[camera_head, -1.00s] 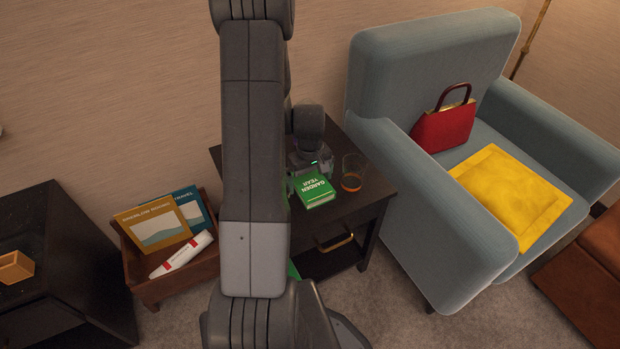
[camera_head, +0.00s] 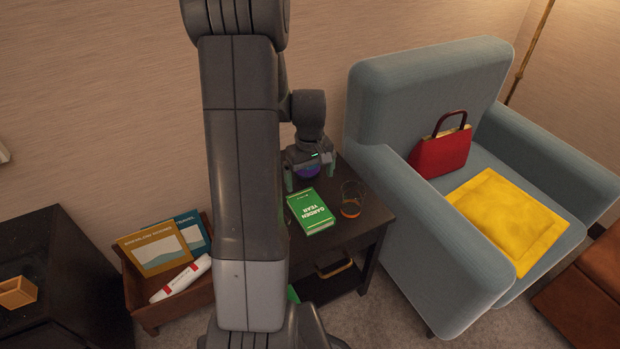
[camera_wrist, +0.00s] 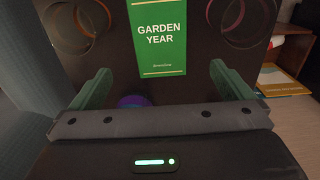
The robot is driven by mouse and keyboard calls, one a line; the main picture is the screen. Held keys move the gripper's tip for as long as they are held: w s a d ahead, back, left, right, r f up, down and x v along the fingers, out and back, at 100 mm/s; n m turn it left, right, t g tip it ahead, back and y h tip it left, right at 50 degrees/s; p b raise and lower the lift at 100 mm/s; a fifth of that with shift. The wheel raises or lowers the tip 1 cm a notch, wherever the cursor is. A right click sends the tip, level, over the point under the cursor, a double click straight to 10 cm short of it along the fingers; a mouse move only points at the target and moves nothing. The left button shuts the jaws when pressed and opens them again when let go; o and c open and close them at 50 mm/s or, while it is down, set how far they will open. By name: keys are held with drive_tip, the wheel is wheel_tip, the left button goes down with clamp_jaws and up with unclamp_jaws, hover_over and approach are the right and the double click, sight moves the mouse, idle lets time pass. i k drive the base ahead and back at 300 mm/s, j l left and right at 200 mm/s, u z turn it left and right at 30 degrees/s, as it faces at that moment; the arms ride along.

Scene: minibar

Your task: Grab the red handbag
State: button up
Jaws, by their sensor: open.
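The red handbag (camera_head: 441,151) has a dark red arched handle and a gold-coloured top edge. It stands upright on the seat of the blue-grey armchair (camera_head: 408,93), against the backrest, in the head view. My gripper (camera_head: 311,178) is open and empty above the dark side table (camera_head: 365,222), to the left of the armchair and well apart from the handbag. In the wrist view its two green fingers (camera_wrist: 163,88) are spread wide, with nothing held between them. The handbag does not show in the wrist view.
A green book (camera_head: 311,211) titled Garden Year lies on the side table, beside a glass (camera_head: 351,199). A small purple-blue object (camera_wrist: 133,101) is near my gripper. A yellow cushion (camera_head: 507,218) lies on the seat before the handbag. The chair's left arm stands between table and seat.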

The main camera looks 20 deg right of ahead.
sight(436, 154)
drive_tip(key=z, duration=1.8)
